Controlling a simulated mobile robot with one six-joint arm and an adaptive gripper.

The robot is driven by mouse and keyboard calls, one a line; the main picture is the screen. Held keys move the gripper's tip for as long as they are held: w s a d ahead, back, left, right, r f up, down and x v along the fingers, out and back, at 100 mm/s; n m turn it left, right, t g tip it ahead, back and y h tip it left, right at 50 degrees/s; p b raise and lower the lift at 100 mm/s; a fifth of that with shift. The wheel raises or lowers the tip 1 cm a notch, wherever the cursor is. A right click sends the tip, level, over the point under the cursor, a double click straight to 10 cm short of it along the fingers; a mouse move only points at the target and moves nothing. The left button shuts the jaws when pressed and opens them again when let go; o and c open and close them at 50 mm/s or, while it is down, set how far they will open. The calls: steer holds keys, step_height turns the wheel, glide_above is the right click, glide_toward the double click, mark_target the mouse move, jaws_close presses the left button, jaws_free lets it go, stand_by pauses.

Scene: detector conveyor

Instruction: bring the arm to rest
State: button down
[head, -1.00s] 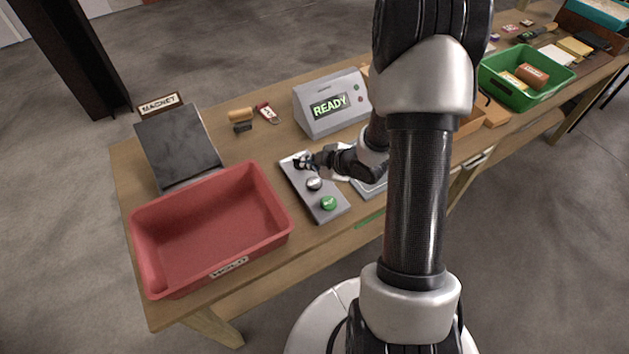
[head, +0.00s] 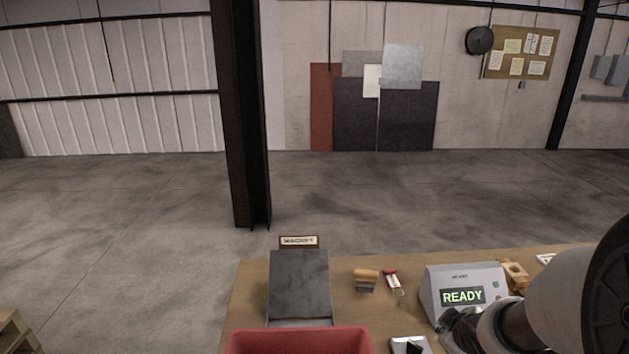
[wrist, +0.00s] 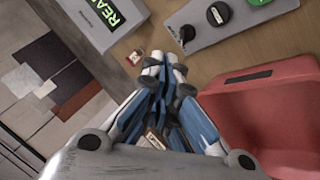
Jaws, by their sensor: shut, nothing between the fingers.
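My gripper (wrist: 165,68) is shut and empty in the wrist view. Its blue and grey fingers are together above the table, between the grey READY box and the red bin (wrist: 255,100). In the head view only part of my arm shows at the lower right, in front of the READY box (head: 465,280); the fingertips cannot be made out there. The grey button panel (wrist: 215,35) is at the top of the wrist view, apart from the fingers. Its green button shows at the top edge.
The red bin's rim (head: 300,338) is at the bottom of the head view, with the dark sloped plate (head: 299,280) and MAGNET sign (head: 299,241) behind it. A wooden-handled brush (head: 366,277) and red tag (head: 391,279) lie nearby. A dark column (head: 243,120) stands beyond the table.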

steer(key=s+a+r+m+g+y, duration=0.1)
steer(key=s+a+r+m, duration=0.2)
steer(key=s, duration=0.8)
steer(key=s+a+r+m+g+b, duration=0.1)
steer(key=s+a+r+m+g, duration=0.1)
steer(key=s+a+r+m, duration=0.2)
steer(key=s+a+r, duration=0.3)
steer(key=s+a, duration=0.4)
steer(key=s, duration=0.1)
steer(key=shift+a+r+m+y, duration=0.15)
steer(key=shift+r+m+y, duration=0.15)
steer(key=shift+r+y, duration=0.1)
steer(key=shift+s, duration=0.1)
